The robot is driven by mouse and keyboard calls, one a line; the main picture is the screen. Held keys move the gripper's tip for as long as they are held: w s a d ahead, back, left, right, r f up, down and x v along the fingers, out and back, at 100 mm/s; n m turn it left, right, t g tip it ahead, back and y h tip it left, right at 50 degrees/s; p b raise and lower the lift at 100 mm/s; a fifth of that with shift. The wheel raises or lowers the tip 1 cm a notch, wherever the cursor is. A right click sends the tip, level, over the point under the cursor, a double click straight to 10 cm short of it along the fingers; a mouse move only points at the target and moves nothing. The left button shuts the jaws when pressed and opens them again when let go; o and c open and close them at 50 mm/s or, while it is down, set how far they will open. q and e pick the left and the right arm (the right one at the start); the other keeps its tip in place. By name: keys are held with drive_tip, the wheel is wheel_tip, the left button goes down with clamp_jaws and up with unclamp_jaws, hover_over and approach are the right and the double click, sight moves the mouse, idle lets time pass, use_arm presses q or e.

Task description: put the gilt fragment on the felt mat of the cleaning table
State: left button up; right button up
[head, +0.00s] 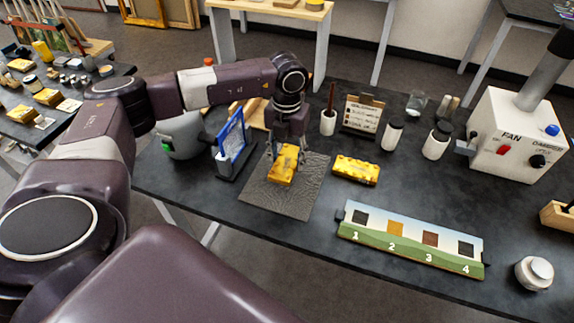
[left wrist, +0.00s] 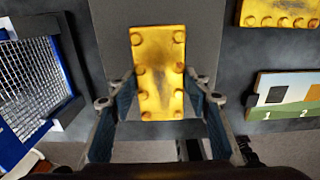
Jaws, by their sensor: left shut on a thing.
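The gilt fragment (head: 282,168) is a yellow-gold block with round studs, dark and worn in places. My left gripper (head: 286,153) points down and is shut on it; in the left wrist view the fragment (left wrist: 158,70) sits between the two fingers. The fragment is over the grey felt mat (head: 308,190), inside its edges in the head view; the mat (left wrist: 206,35) also shows beneath it in the left wrist view. I cannot tell whether the fragment touches the mat. My right gripper is not in view.
A second gilt piece (head: 356,170) lies just right of the mat. A blue-framed screen (head: 231,140) stands close on the left. Dark tabletop is clear at the front.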

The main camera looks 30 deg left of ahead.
sight(287, 161)
use_arm(q)
wheel_tip(287, 161, down, 4)
drive_tip(key=shift+r+p, duration=0.25)
drive_tip(key=shift+p, duration=0.2)
drive_tip(key=shift+f, duration=0.45)
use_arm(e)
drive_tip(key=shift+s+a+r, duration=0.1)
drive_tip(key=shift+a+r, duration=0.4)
use_arm(q)
drive_tip(key=o, duration=1.3)
drive_tip(key=shift+f, duration=0.1)
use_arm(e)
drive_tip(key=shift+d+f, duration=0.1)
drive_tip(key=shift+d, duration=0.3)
